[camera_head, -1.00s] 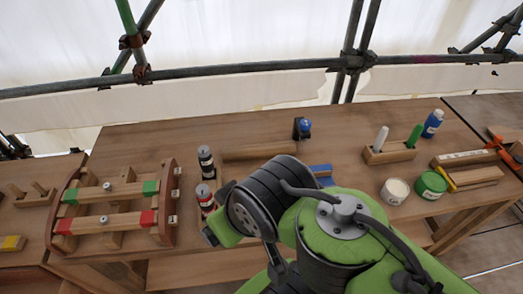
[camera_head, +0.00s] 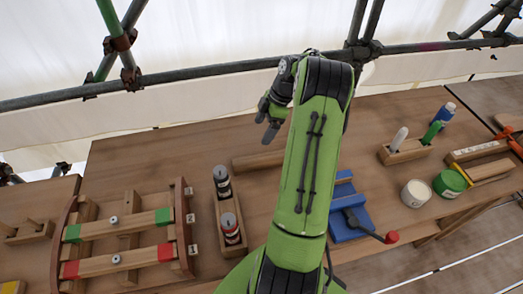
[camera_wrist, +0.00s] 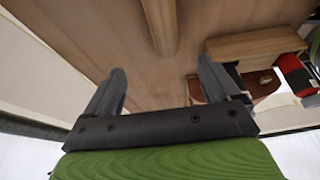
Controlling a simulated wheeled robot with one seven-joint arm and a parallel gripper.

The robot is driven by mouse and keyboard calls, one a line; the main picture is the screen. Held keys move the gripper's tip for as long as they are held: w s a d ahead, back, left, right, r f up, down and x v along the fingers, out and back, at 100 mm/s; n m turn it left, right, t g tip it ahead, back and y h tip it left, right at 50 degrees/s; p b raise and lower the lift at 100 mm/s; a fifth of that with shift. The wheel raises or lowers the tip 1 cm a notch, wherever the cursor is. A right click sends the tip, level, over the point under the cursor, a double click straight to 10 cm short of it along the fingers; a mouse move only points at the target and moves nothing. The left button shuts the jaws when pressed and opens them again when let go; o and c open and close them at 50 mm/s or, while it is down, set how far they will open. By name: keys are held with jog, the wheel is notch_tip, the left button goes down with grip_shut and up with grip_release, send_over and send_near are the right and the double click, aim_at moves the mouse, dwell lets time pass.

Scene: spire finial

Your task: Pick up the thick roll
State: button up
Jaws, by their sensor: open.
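Two upright grey-topped rolls stand in a wooden rack (camera_head: 222,207) left of my arm in the head view. The far roll (camera_head: 222,183) has a dark band, and the near roll (camera_head: 231,228) has a red and dark label. I cannot tell which is thicker. My gripper (camera_head: 267,120) is open and empty, raised toward the back of the bench, beyond and to the right of the rack. In the wrist view its two fingers (camera_wrist: 162,66) are spread apart with nothing between them. A red and black roll (camera_wrist: 291,74) lies right of the fingers there.
A wooden bar (camera_head: 258,161) lies on the bench under my gripper. A wooden frame with green and red markings (camera_head: 118,228) is left of the rack. A blue tool (camera_head: 345,215) with a red knob stands right of my arm. White (camera_head: 416,194) and green tubs (camera_head: 449,183) are farther right.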

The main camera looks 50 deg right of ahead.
aim_at(252, 157)
jog(key=x, duration=0.6)
jog(key=b+x, duration=0.1)
jog(key=x, duration=0.2)
jog(key=shift+s+f, duration=0.2)
jog(key=shift+f, duration=0.2)
jog(key=x, duration=0.6)
jog(key=shift+s+a+f, duration=0.1)
jog(key=shift+s+a, duration=0.05)
jog(key=shift+s, duration=0.05)
jog(key=c, duration=1.5)
jog(key=shift+o, duration=0.2)
notch_tip(252, 157, up, 18)
jog(key=p, duration=0.1)
jog(key=shift+p, duration=0.3)
